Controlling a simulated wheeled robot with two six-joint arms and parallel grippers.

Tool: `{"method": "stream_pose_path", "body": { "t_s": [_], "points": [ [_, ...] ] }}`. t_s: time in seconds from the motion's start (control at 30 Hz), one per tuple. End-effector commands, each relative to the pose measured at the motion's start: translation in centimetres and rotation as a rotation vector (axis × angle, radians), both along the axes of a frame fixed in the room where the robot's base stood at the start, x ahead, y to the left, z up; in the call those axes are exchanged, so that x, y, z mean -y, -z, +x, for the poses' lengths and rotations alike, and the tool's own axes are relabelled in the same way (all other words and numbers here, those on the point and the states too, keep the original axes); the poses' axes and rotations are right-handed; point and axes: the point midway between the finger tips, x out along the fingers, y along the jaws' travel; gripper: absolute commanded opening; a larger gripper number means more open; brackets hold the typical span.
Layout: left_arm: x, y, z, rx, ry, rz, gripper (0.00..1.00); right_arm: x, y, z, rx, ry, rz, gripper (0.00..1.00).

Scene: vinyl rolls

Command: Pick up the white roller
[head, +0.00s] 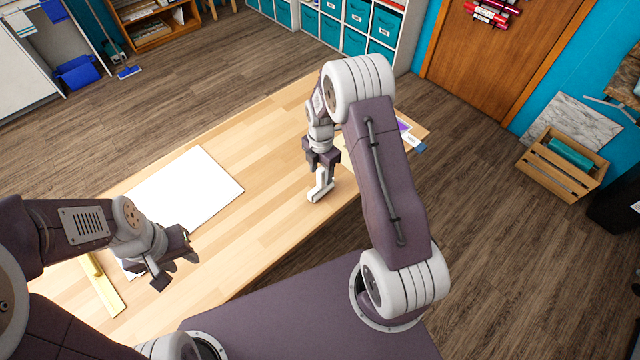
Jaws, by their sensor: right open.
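A small white object, which looks like the white roller (319,192), is on the light wooden table (270,180) near its front edge. My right gripper (321,163) points down directly above it with its jaws open. The jaws hide the roller's upper part, and I cannot tell whether they touch it. My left gripper (175,270) is on the left above the table's front part, beside the white sheet. Its dark fingers look apart and nothing shows between them.
A large white sheet (185,188) lies flat on the table's left half. A yellow strip (102,285) lies at the front left. A purple-and-white card (404,126) and a small blue item (420,147) lie at the right end, partly behind my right arm. The table's middle is clear.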

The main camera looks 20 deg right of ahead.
Motion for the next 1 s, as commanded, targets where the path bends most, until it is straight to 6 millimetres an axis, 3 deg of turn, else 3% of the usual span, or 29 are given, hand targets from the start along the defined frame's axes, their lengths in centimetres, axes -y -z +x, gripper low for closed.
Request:
{"method": "stream_pose_path", "body": {
  "t_s": [0.2, 0.5, 0.7, 0.73, 0.9, 1.0],
  "points": [
    [0.0, -0.4, 0.0, 0.0, 0.0, 0.0, 0.36, 0.0, 1.1, -0.1, -0.001, 0.001, 0.001, 0.49],
    [0.0, -1.2, 0.0, 0.0, 0.0, 0.0, 0.36, -0.1, 5.7, -0.1, -0.001, 0.001, 0.0, 0.49],
    [0.0, -1.2, 0.0, 0.0, 0.0, 0.0, 0.36, -0.1, 5.9, -0.1, 0.001, 0.002, -0.001, 0.49],
    [0.0, -1.2, 0.0, 0.0, 0.0, 0.0, 0.36, -0.1, 5.9, -0.1, 0.001, 0.002, -0.001, 0.46],
    [0.0, -1.2, 0.0, 0.0, 0.0, 0.0, 0.36, -0.1, 5.9, -0.1, 0.001, 0.002, 0.0, 0.0],
    [0.0, -1.2, 0.0, 0.0, 0.0, 0.0, 0.36, -0.1, 5.8, -0.1, 0.001, 0.002, -0.001, 0.0]
  ]
}}
